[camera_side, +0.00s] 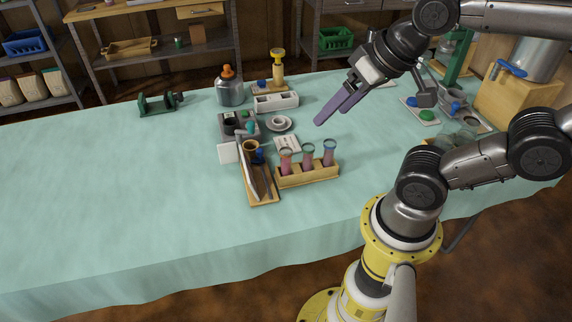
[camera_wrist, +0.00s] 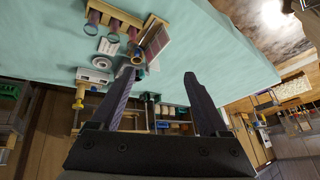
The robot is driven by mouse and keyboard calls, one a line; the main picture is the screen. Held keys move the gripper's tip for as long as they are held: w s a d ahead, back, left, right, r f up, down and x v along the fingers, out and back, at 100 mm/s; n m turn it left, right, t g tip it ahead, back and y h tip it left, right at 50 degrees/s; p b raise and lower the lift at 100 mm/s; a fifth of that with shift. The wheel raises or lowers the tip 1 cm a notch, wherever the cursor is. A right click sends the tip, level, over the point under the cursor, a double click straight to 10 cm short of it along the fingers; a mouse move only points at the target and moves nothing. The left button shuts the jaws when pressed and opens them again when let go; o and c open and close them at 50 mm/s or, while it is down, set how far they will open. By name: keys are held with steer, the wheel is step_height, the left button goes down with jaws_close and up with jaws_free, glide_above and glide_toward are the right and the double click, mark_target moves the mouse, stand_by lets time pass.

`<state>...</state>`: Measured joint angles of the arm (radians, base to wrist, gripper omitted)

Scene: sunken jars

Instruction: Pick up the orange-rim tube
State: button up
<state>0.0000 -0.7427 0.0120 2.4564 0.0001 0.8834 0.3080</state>
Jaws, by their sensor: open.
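Several glass tubes stand in a wooden rack (camera_side: 308,180) on the cloth-covered table: a left tube (camera_side: 285,162), a middle tube (camera_side: 308,156) and a right tube (camera_side: 328,155), with pink to purple contents. The rims are too small to tell which one is orange. My gripper (camera_side: 331,116) is open and empty, in the air above and behind the rack, apart from the tubes. Its two dark fingers also show in the wrist view (camera_wrist: 160,73).
A wooden tray (camera_side: 263,198) with tools lies left of the rack. A small white dish (camera_side: 279,123), a white block (camera_side: 276,101) and a grey jar with an orange top (camera_side: 229,88) stand behind. A green device (camera_side: 160,103) is farther left. The table's left front is clear.

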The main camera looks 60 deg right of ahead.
steer(key=w+d+m+g, duration=0.1)
steer(key=w+d+m, duration=0.1)
steer(key=w+m, duration=0.55)
steer(key=m+g, duration=0.3)
steer(key=m, duration=0.3)
glide_above(286, 161)
steer(key=w, duration=0.1)
step_height(286, 161, down, 9)
steer(key=f, duration=0.2)
steer(key=d+f+g, duration=0.1)
steer(key=f+m+g, duration=0.1)
steer(key=f, duration=0.1)
steer(key=shift+w+d+f, duration=0.1)
steer(key=shift+d+f, duration=0.05)
steer(key=shift+f, duration=0.2)
steer(key=shift+d+f, duration=0.1)
steer(key=shift+f, duration=0.3)
step_height(286, 161, down, 13)
steer(key=shift+f, duration=0.15)
steer(key=shift+c, duration=0.3)
jaws_close()
